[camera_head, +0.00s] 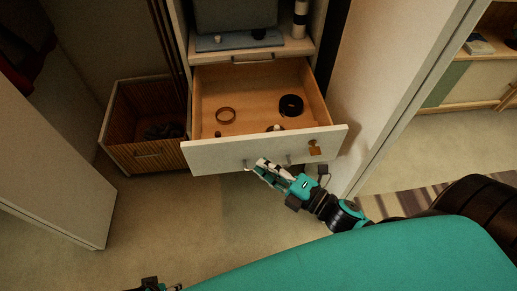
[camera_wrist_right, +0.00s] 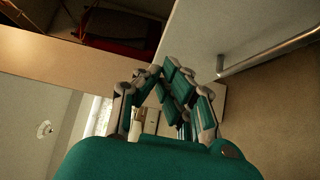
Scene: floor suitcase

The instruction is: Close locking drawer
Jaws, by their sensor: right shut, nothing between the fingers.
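The drawer (camera_head: 265,148) is pulled out of the cabinet, its white front facing me. A metal handle bar (camera_head: 288,159) and a brass lock plate (camera_head: 314,147) are on that front. In the right wrist view, the drawer front (camera_wrist_right: 215,35) is pale, with the handle bar (camera_wrist_right: 262,56) at right. My right gripper (camera_head: 262,166) is shut and empty, its tips close to the left part of the drawer front by the handle; I cannot tell if they touch. It also shows in the right wrist view (camera_wrist_right: 172,78). Part of my left gripper (camera_head: 150,285) shows at the bottom edge; its fingers are unclear.
A wooden basket (camera_head: 145,154) stands left of the drawer. A shelf above holds a blue tray (camera_head: 235,43). A white panel (camera_head: 50,170) stands left. Open floor lies in front.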

